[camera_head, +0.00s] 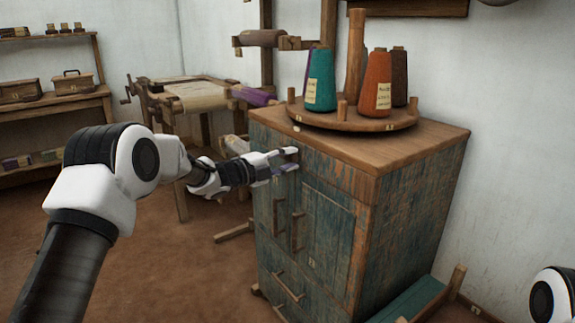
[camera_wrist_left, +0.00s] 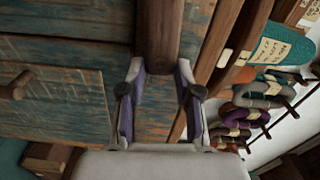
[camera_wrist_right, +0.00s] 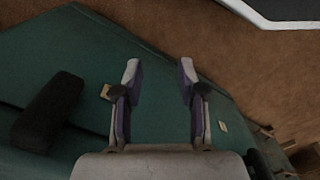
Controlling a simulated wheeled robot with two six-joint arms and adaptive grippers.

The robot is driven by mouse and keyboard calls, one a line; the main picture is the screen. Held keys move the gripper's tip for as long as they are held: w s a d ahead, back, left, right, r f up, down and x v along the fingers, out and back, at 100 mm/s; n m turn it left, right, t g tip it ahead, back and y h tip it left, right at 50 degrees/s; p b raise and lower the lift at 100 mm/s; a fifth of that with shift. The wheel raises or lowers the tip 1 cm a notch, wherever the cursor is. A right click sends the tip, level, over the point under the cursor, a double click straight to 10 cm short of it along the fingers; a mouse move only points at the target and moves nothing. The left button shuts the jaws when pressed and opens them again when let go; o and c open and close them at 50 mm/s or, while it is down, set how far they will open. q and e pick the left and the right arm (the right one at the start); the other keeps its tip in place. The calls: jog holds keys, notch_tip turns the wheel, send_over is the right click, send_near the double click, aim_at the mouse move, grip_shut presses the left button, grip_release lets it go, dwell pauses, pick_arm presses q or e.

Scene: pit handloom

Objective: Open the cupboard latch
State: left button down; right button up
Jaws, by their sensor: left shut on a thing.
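The cupboard (camera_head: 315,225) is blue-green worn wood with a brown top, two doors with upright handles and drawers below. Its doors look shut. My left gripper (camera_head: 289,160) is at the front, just under the top edge, where the doors meet. In the left wrist view my left gripper (camera_wrist_left: 160,72) is shut on a brown wooden bar, the latch (camera_wrist_left: 160,35), with a finger on each side. In the head view the latch is mostly hidden by the fingers. My right gripper (camera_wrist_right: 158,75) is open and empty over a dark green surface (camera_wrist_right: 75,55).
A round wooden stand (camera_head: 350,120) with a teal cone (camera_head: 320,80) and an orange cone (camera_head: 376,85) of yarn stands on the cupboard top. A loom frame (camera_head: 185,95) is behind at left, shelves (camera_head: 60,105) farther left. The floor (camera_head: 180,265) before the cupboard is clear.

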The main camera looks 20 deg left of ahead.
pick_arm(q)
jog(key=shift+f+m+b, duration=0.15)
jog(key=shift+m+b, duration=0.15)
jog(key=shift+m, duration=0.3)
jog(key=c, duration=0.8)
grip_release()
jog(key=v, duration=1.2)
